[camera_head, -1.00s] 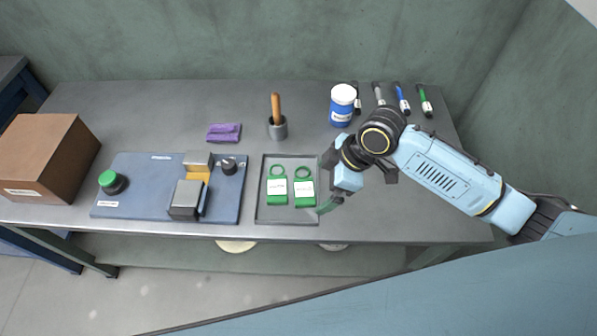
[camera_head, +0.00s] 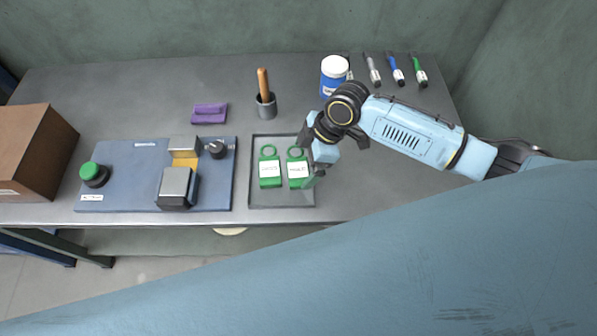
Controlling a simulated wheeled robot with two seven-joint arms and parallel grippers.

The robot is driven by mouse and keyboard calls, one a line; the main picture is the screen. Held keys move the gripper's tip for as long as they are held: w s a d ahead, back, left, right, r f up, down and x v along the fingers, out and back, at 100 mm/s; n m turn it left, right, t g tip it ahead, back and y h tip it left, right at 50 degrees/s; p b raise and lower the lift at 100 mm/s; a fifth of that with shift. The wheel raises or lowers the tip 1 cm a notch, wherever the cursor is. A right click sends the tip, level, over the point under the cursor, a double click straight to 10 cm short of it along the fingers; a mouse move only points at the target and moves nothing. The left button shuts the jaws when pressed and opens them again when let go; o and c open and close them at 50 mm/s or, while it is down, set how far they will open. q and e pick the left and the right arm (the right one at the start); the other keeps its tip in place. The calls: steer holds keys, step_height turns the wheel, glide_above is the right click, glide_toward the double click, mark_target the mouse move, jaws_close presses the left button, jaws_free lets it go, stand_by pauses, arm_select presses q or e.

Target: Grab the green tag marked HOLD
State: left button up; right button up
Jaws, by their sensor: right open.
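Two green tags with white labels lie side by side in a shallow grey tray, the left tag (camera_head: 270,172) and the right tag (camera_head: 297,171). The print on the labels is too small to read surely, so I cannot tell which is marked HOLD. My right gripper (camera_head: 312,178) is at the tray's right side, beside and partly over the edge of the right tag. It is open, with nothing seen between its fingers. I cannot tell whether it touches the tag. My left gripper is not in view.
The tray (camera_head: 280,199) stands right of a blue fixture board (camera_head: 125,165) with a green button (camera_head: 91,171). A brown box (camera_head: 35,150) is at far left. Behind are a purple cloth (camera_head: 210,113), a cup with a wooden handle (camera_head: 265,105), a white-lidded jar (camera_head: 334,75) and several markers (camera_head: 397,72).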

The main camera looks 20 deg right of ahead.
mark_target(296, 173)
steer(key=x, duration=0.3)
steer(key=shift+f, duration=0.3)
steer(key=c, duration=0.9)
